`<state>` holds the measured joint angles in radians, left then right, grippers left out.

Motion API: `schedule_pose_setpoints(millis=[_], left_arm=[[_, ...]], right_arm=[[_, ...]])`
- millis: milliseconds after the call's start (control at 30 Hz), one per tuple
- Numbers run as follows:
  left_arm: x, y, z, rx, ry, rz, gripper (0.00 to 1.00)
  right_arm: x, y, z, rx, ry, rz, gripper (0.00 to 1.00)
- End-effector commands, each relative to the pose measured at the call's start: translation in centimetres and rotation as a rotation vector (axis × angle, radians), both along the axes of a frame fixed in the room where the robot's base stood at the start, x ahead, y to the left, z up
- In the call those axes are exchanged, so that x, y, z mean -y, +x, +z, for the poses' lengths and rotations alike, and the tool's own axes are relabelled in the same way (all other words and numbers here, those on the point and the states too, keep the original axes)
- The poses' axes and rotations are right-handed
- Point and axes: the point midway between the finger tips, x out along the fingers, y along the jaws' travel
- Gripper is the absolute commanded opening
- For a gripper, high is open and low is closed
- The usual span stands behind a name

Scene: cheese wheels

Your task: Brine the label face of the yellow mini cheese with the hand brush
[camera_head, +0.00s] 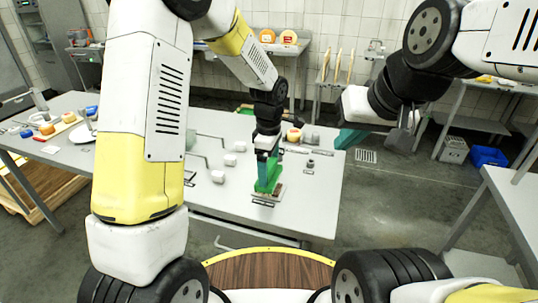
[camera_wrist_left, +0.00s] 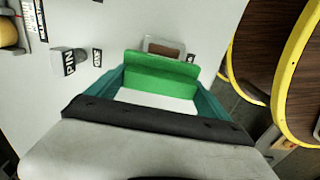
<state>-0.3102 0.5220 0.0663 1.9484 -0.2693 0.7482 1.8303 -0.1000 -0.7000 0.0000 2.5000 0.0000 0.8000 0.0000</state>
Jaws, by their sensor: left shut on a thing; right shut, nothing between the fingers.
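My left gripper (camera_head: 268,163) is over the middle table, pointing down, with its teal fingers shut on a bright green block that looks like the hand brush (camera_head: 268,180). In the left wrist view the brush (camera_wrist_left: 162,72) lies across between the fingers; its bristles are hidden. A small tray with a brown inside (camera_wrist_left: 165,47) lies just beyond it; I cannot tell whether they touch. A round yellow-orange cheese (camera_head: 294,134), probably the mini cheese, stands farther back; a yellow round (camera_wrist_left: 8,32) shows at the wrist view's left edge. Its label face is unclear. My right gripper (camera_head: 348,138) is shut and empty, raised at the right.
A grey block (camera_wrist_left: 68,61) stands beside a "PIN" label. White blocks (camera_head: 218,177) with bent rods stand left of my left gripper. A left table (camera_head: 60,155) holds several small items. A blue bin (camera_head: 488,156) is on the floor at the right.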

Motion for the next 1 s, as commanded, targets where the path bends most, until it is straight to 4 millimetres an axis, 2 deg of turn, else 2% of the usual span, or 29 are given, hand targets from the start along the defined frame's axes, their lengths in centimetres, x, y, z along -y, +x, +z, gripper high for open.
schedule_pose_setpoints(millis=[1000], left_arm=[[0.03,0.01,-0.91,0.0,0.0,0.0,0.58]], right_arm=[[0.0,0.0,0.0,0.0,0.0,0.0,0.0]])
